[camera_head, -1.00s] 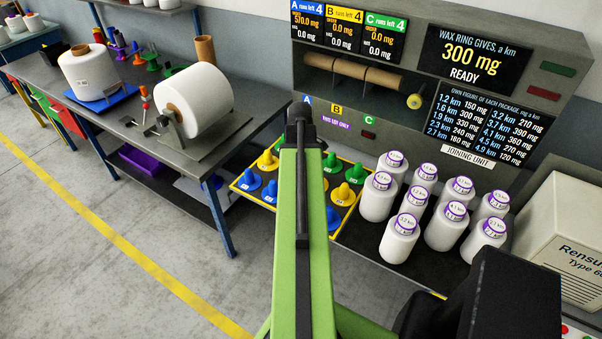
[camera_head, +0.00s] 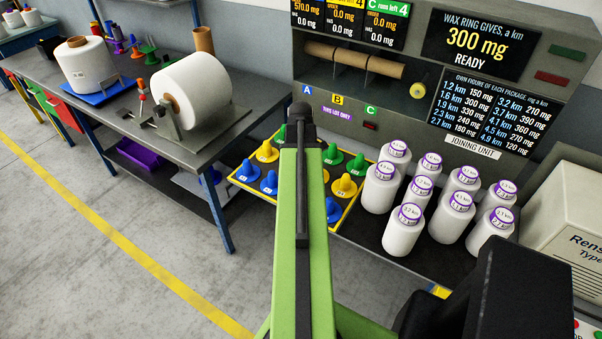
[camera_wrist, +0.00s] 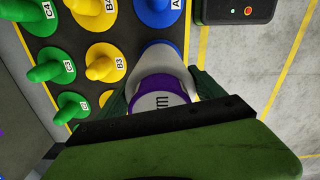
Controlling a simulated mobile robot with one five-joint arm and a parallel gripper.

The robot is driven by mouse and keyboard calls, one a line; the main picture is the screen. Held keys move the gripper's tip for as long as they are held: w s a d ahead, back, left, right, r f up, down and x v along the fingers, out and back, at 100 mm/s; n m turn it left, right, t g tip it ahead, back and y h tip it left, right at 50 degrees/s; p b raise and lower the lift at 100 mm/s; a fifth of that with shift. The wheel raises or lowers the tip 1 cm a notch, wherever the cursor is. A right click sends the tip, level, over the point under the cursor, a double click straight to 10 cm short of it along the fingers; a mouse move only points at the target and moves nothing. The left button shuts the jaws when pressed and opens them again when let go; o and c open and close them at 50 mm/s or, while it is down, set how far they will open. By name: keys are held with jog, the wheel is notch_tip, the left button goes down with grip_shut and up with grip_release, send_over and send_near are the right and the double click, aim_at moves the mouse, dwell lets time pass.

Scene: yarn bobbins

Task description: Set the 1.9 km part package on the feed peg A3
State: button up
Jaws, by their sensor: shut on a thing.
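In the wrist view my gripper (camera_wrist: 162,90) is shut on a white package (camera_wrist: 172,60) with a purple ring on top. Only an "m" of its label is readable, so its length cannot be read. The package is over the blue peg place beside yellow peg B3 (camera_wrist: 103,63), in the blue A column. A blue rim shows around its far end; whether it rests on the peg cannot be told. In the head view my green arm hides the gripper and the held package. The peg board (camera_head: 236,180) shows there with blue, yellow and green pegs.
Several white packages with purple rings (camera_head: 403,232) stand close on the right of the board. The joining unit (camera_head: 480,75) rises behind. A beige box (camera_head: 575,215) is at right. A side table with large cones (camera_head: 195,90) stands left. Open floor lies front left.

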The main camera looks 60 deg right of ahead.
jog(key=shift+f+b, duration=0.35)
jog(key=o, duration=1.6)
jog(key=shift+o, duration=0.2)
jog(key=shift+r, duration=0.15)
notch_tip(320, 180, up, 17)
jog(key=p, duration=1.7)
jog(key=shift+r, duration=0.1)
